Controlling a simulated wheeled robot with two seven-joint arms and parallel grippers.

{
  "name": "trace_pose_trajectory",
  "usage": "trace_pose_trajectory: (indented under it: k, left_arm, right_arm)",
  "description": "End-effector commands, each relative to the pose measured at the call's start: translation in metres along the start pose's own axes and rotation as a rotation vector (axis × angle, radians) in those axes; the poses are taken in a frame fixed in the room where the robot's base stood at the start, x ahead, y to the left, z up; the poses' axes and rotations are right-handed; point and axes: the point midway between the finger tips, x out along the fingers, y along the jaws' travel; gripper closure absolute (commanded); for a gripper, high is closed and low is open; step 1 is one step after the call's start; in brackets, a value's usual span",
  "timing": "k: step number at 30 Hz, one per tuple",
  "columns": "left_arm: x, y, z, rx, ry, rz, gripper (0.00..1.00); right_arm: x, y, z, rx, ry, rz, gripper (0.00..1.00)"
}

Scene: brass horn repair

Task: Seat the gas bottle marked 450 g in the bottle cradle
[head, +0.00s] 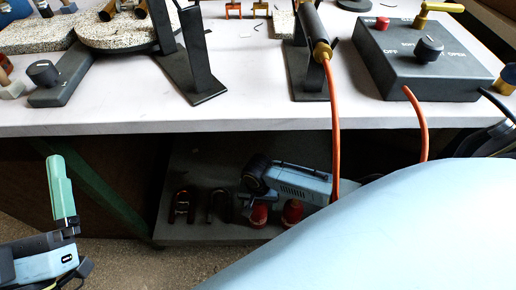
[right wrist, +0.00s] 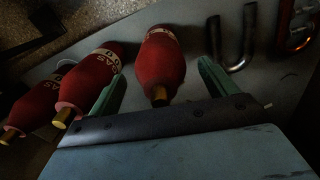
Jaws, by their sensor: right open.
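Three red gas bottles with brass valve ends show in the right wrist view: one in the middle (right wrist: 160,62), one left of it (right wrist: 92,78) and one at the far left (right wrist: 35,105). Their pale bands carry lettering, but I cannot read any weight. In the head view, two red bottles (head: 258,214) (head: 292,212) show on the lower shelf. My right gripper (right wrist: 160,72) is open, with its green fingers on either side of the middle bottle; I cannot tell whether they touch it. My left gripper (head: 62,190) is at the lower left, away from the bottles. I cannot identify the bottle cradle.
U-shaped metal pieces (head: 183,206) (right wrist: 238,45) lie beside the bottles on the grey shelf (head: 190,232). The white bench top (head: 250,112) overhangs it. An orange hose (head: 334,130) hangs over the edge. A control box (head: 425,65) stands above.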

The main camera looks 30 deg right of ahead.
Motion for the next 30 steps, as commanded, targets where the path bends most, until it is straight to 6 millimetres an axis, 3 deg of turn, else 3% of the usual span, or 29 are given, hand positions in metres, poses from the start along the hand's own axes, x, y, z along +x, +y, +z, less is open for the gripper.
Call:
trace_pose_trajectory:
  k: [6,14,30]
  left_arm:
    - [-0.003,0.001,-0.013,-0.002,0.114,0.003,0.0]
    - [-0.002,0.001,-0.015,-0.002,0.127,0.004,0.0]
    - [-0.002,0.001,-0.015,-0.001,0.125,0.004,0.0]
  right_arm:
    - [0.011,0.0,0.0,0.0,0.0,0.0,0.16]
    - [0.01,0.0,0.0,0.001,0.0,0.0,0.16]
    - [0.011,0.0,0.0,0.001,0.0,0.0,0.84]
